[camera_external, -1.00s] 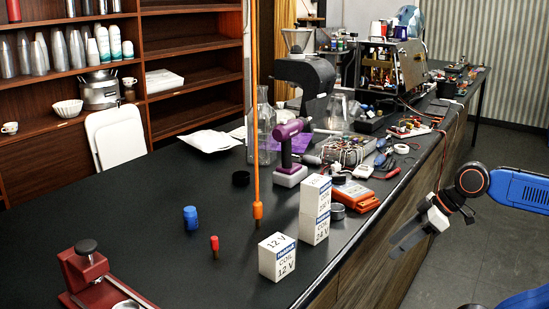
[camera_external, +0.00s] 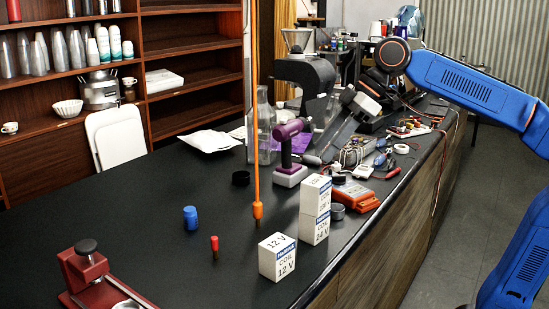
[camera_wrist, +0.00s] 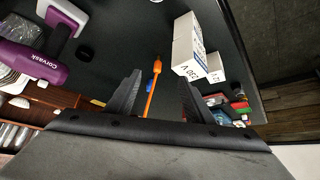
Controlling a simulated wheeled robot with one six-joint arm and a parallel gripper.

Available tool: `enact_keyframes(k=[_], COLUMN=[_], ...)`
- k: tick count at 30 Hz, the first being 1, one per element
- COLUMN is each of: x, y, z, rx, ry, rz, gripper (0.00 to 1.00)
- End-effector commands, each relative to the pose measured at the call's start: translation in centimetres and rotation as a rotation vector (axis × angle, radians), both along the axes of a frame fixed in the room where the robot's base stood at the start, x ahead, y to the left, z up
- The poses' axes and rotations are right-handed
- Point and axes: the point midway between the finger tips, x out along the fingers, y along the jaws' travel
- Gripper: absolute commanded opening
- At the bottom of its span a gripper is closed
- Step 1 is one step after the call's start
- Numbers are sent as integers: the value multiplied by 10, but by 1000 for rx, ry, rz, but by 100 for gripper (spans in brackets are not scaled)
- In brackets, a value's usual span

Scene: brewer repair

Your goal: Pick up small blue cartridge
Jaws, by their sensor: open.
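The small blue cartridge (camera_external: 190,219) stands upright on the black bench in the left-middle of the external view. In the wrist view a small blue patch (camera_wrist: 149,88) shows beside the orange cord, between my fingers; it may be the cartridge. My gripper (camera_external: 328,148) is open and empty, raised over the back part of the bench, well to the right of and behind the cartridge. Its two dark fingers (camera_wrist: 160,77) stand apart in the wrist view.
An orange hanging cord (camera_external: 257,190) and a red-topped piece (camera_external: 214,247) stand near the cartridge. White coil boxes (camera_external: 277,258), a purple tool (camera_external: 289,140) and an orange meter (camera_external: 354,196) crowd the right side. A red fixture (camera_external: 88,275) is front left.

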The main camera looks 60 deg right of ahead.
Motion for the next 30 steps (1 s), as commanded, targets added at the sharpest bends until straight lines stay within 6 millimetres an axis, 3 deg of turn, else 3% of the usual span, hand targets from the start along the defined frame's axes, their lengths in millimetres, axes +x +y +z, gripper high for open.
enact_keyframes(k=[6, 15, 22, 30], x=[53, 119, 165, 211], y=[24, 59, 89, 127], z=[28, 49, 52, 40], rx=[-36, -91, -134, -185], ry=[39, 93, 130, 176], rz=[55, 121, 165, 212], gripper=[48, 48, 48, 48])
